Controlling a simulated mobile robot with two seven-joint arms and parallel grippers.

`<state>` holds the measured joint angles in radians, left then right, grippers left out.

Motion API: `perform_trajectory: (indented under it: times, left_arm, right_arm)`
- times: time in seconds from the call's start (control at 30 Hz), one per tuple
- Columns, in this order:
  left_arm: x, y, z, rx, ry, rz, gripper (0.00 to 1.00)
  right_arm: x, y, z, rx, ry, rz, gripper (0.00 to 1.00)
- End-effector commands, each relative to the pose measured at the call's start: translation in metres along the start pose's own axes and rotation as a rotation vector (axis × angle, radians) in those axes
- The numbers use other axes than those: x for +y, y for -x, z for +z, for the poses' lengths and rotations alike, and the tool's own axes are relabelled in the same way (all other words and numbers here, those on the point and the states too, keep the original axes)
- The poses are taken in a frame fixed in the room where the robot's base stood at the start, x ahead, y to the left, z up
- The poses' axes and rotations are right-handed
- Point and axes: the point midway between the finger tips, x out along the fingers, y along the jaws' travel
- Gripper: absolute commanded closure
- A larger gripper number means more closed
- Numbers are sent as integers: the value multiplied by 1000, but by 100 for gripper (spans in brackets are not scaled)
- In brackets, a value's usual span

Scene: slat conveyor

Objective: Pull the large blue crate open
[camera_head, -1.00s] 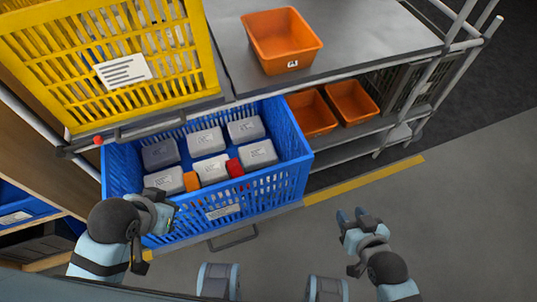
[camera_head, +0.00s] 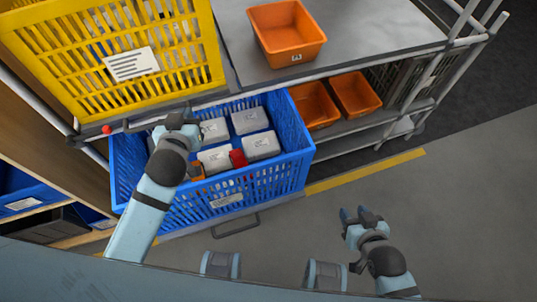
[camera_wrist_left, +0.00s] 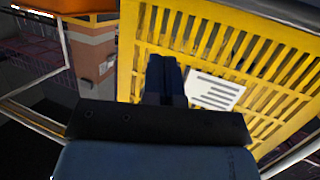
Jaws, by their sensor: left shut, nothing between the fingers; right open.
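The large blue crate (camera_head: 262,186) stands pulled out from under the shelf in the head view, with grey boxes and small orange and red items inside. A metal bar handle (camera_head: 236,226) is low at its front. My left gripper (camera_head: 178,112) is over the back left part of the crate, near the yellow crate's lower edge. It is shut and empty; in the left wrist view its fingers (camera_wrist_left: 165,75) are together and point toward the yellow crate. My right gripper (camera_head: 358,212) is open and empty over the floor, right of the blue crate.
A yellow crate (camera_head: 190,70) with a white label stands on the upper shelf, and shows in the left wrist view (camera_wrist_left: 240,50). An orange bin (camera_head: 287,35) sits beside it. Two orange bins (camera_head: 355,92) are on the lower shelf. Floor at right is clear.

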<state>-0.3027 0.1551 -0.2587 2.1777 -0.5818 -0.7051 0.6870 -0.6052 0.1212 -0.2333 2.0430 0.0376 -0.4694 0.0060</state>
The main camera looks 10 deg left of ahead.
Motion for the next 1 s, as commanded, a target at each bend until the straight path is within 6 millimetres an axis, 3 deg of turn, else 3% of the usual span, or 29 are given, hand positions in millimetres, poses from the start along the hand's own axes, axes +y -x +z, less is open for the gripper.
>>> perform_trajectory:
  times: [0.03,0.1,0.27,0.37,0.53,0.67,0.8,1.0]
  left_arm:
    - [17,-16,-18,119,7,59,100]
    - [45,-30,-38,269,18,173,100]
    - [119,-44,-62,480,-12,540,100]
    - [165,-46,-55,496,-70,812,100]
    - [220,-47,-7,283,-237,1248,100]
    - [227,-55,47,-75,-403,1462,100]
    - [202,-70,94,-513,-558,1506,100]
    - [163,-84,121,-908,-669,1405,100]
  right_arm:
    - [0,0,0,0,0,0,57]
    - [0,0,0,0,0,0,57]
    - [0,0,0,0,0,0,57]
    - [0,0,0,0,0,0,57]
    - [0,0,0,0,0,0,57]
    - [0,0,0,0,0,0,57]
    - [0,0,0,0,0,0,57]
    - [0,0,0,0,0,0,57]
